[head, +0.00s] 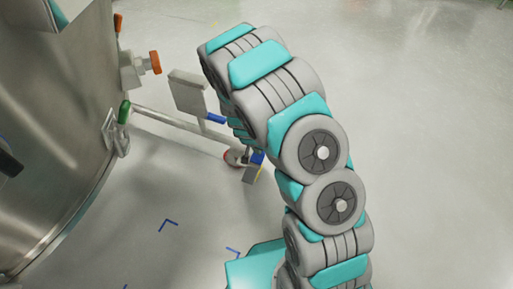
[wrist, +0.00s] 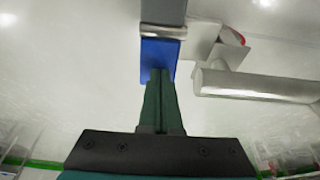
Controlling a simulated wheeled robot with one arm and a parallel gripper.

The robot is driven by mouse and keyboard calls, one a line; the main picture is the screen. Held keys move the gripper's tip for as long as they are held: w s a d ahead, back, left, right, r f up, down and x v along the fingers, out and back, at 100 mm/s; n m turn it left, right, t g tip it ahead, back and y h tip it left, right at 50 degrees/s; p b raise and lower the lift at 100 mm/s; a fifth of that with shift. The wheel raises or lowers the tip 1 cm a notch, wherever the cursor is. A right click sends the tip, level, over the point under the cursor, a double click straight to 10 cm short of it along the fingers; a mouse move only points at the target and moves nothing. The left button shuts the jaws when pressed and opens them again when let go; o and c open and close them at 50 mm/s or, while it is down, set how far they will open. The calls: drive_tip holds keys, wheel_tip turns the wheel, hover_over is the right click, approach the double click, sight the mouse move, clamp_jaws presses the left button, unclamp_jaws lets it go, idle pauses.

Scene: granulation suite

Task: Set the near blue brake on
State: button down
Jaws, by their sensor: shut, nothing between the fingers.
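In the wrist view my gripper (wrist: 160,75) is shut, with its two dark green fingers side by side and nothing between them. Its tips overlap the lower part of a blue brake pedal (wrist: 159,52); whether they touch it I cannot tell. A metal bar crosses the pedal's upper end. In the head view two blue pieces show by the frame: one (head: 257,157) next to a red-rimmed caster (head: 233,156), the other (head: 216,118) beside a grey plate (head: 188,93). My arm hides part of this area and my gripper there.
A large steel vessel (head: 50,130) fills the left, with a green-handled valve (head: 124,112) and an orange knob (head: 155,62). A steel frame tube (head: 180,124) runs to the caster; a tube (wrist: 255,86) also shows in the wrist view. Open floor lies at the right.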

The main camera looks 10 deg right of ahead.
drive_tip(key=shift+f, duration=0.2)
drive_tip(key=shift+w+d+g+p, duration=0.1)
drive_tip(key=shift+d+g+p, duration=0.05)
drive_tip(key=shift+g+p, duration=0.2)
drive_tip(key=shift+w+d+f+g+y+p, duration=0.1)
drive_tip(key=shift+w+d+g+y+p, duration=0.2)
drive_tip(key=shift+y+p, duration=0.2)
drive_tip(key=shift+w+d+f+g+y+p, duration=0.1)
drive_tip(key=shift+w+f+g+y+p, duration=0.25)
drive_tip(key=shift+f+g+y, duration=0.45)
drive_tip(key=shift+w+d+f+g+y+b, duration=0.1)
drive_tip(key=shift+f+g+y+b, duration=0.15)
drive_tip(key=shift+g, duration=0.25)
drive_tip(key=shift+w+d+f+g+y, duration=0.1)
drive_tip(key=shift+f+g+y, duration=0.1)
drive_tip(key=shift+g+y, duration=0.25)
drive_tip(key=shift+f+g+y+b, duration=0.15)
drive_tip(key=shift+f+g+y, duration=0.05)
drive_tip(key=shift+g, duration=0.4)
drive_tip(key=v, duration=1.4)
drive_tip(key=shift+p, duration=0.3)
